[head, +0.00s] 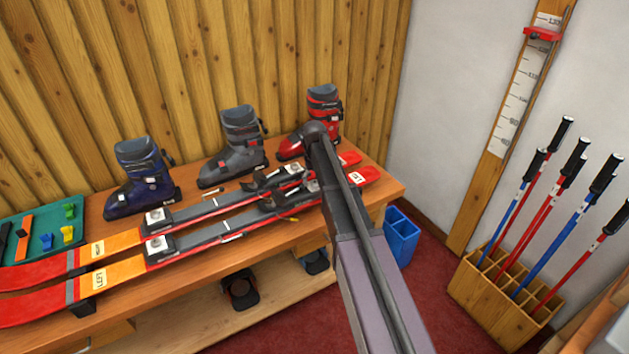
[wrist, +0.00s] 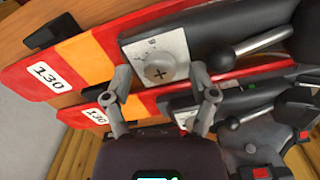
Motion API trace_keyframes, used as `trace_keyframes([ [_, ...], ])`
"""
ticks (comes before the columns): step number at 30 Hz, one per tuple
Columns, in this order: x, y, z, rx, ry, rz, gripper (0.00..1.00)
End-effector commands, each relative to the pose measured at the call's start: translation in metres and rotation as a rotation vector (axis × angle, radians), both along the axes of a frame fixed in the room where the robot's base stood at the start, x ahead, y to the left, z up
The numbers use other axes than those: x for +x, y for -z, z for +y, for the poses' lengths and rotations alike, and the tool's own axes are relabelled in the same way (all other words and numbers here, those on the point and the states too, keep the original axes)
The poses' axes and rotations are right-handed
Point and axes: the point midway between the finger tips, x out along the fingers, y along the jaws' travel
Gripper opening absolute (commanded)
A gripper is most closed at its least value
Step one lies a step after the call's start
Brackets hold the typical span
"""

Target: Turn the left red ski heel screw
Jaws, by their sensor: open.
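The left ski (head: 40,303), red with an orange band and a "LEFT" label, lies on the bench nearest me in the head view. In the wrist view, the upper ski (wrist: 105,25), marked "130", carries a pale scale plate with a round, cross-slotted grey heel screw (wrist: 158,72). My gripper (wrist: 161,77) is open. Its two fingers stand on either side of the screw, with a gap visible at each side; I cannot tell their depth exactly. In the head view my arm hides the fingertips and the heel screw.
The second ski (head: 40,271) lies parallel behind, with its own heel plate (wrist: 187,118). Brake and heel levers (wrist: 258,40) stand close at the right. A blue boot (head: 140,180), grey boot (head: 235,150) and red boot (head: 323,110) stand along the wooden wall. A blue bin (head: 401,238) stands beyond the bench end.

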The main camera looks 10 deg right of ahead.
Motion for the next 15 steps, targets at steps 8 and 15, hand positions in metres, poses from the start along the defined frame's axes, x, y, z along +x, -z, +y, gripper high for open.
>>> trace_keyframes([
  [8,0.0000,0.0000,0.0000,0.000,0.156,0.000,0.75],
  [15,0.0000,0.0000,-0.0001,0.000,0.316,0.000,0.75],
])
